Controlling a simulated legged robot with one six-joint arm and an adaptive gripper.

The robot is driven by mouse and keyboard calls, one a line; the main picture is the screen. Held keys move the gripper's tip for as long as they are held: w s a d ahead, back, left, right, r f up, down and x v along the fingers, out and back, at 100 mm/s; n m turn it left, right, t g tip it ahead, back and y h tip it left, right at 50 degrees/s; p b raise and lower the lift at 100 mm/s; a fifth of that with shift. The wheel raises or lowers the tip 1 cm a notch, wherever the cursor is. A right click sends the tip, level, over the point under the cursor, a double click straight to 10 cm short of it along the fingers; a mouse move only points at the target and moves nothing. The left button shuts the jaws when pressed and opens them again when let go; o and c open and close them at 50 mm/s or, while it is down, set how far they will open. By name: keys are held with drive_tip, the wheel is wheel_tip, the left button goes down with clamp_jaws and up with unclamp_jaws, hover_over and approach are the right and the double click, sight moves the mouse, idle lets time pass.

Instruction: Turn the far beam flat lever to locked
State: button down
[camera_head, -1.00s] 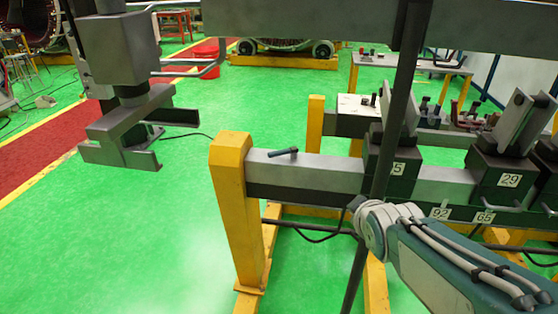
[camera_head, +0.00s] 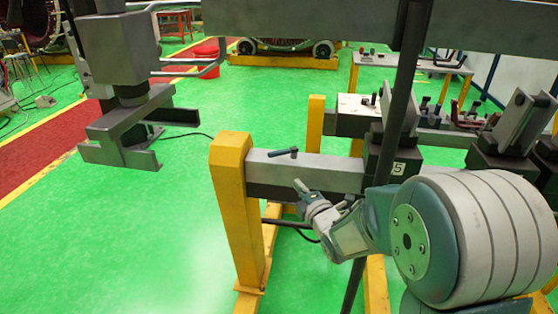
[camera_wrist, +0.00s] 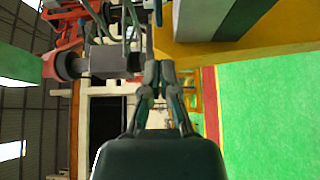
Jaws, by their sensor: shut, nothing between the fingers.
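A small dark lever (camera_head: 284,153) lies flat on top of the nearer grey beam (camera_head: 325,168), close to its yellow end post (camera_head: 233,205). Another grey beam (camera_head: 345,124) runs behind it; I cannot make out a flat lever on that one. My gripper (camera_head: 299,186) is in front of the nearer beam, below and slightly right of the dark lever and apart from it. In the wrist view my fingers (camera_wrist: 159,72) are together and empty. No lever can be made out clearly in the wrist view.
Dark numbered blocks (camera_head: 398,168) stand on the nearer beam to the right. A dark upright pole (camera_head: 399,85) crosses in front of the beams. A grey hanging fixture (camera_head: 122,130) is at the left. Green floor (camera_head: 180,235) left of the post is clear.

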sight(274, 156)
drive_tip(key=x, duration=1.3)
drive_tip(key=shift+w+a, duration=0.15)
drive_tip(key=shift+a, duration=0.1)
drive_tip(key=shift+w+a, duration=0.2)
drive_tip(key=shift+a+x, duration=0.2)
drive_tip(key=shift+x, duration=1)
drive_tip(key=shift+w, duration=0.25)
